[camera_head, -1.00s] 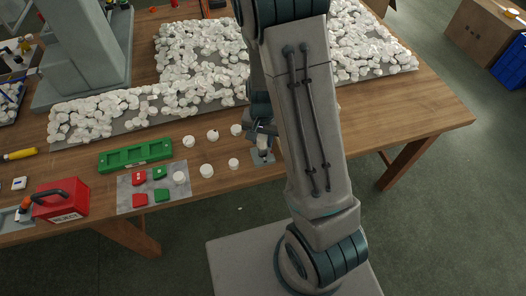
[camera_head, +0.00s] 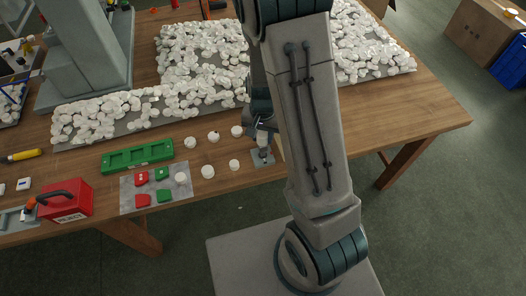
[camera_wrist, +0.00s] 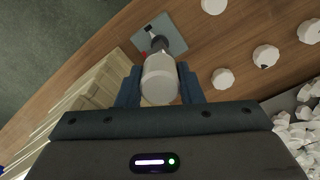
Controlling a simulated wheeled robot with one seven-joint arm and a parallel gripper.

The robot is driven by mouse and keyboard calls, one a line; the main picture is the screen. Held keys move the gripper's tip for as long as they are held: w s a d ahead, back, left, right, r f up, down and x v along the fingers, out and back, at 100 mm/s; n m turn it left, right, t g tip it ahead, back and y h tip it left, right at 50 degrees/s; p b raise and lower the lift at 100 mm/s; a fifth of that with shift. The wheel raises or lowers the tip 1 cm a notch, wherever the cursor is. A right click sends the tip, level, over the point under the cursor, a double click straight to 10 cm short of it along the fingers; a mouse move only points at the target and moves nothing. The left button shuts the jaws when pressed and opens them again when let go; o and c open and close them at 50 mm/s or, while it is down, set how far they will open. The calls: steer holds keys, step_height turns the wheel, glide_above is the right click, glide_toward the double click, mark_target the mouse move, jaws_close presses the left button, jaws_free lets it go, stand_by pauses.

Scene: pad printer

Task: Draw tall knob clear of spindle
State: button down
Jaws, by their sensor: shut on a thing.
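The tall knob (camera_wrist: 159,82) is a pale, whitish cylinder held between the two fingers of my gripper (camera_wrist: 160,88) in the wrist view. I cannot tell whether the knob still overlaps the spindle's tip. In the head view my gripper (camera_head: 263,136) is above the grey plate (camera_head: 257,161) near the table's front edge, partly hidden by my arm.
Several white knobs (camera_head: 208,171) stand left of the plate. A grey mat (camera_head: 128,198) with red and green pieces, a green tray (camera_head: 137,156) and a red box (camera_head: 66,203) lie further left. White pieces are heaped behind. Pale wooden slats (camera_wrist: 85,95) stand close beside my gripper.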

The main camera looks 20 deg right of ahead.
steer(key=shift+r+p, duration=1.2)
steer(key=shift+r, duration=0.55)
